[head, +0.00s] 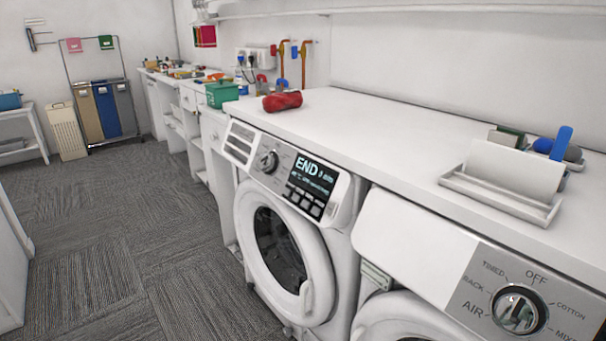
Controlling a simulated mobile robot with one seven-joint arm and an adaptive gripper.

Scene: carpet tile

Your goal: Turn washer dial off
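The washer (338,226) is a white front-loader at the middle of the head view, under a white counter. I cannot tell the exact setting of either dial. My gripper is not in view.
The grey carpet floor (125,240) is open in front of the washer. A hamper rack (104,110) stands at the back.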

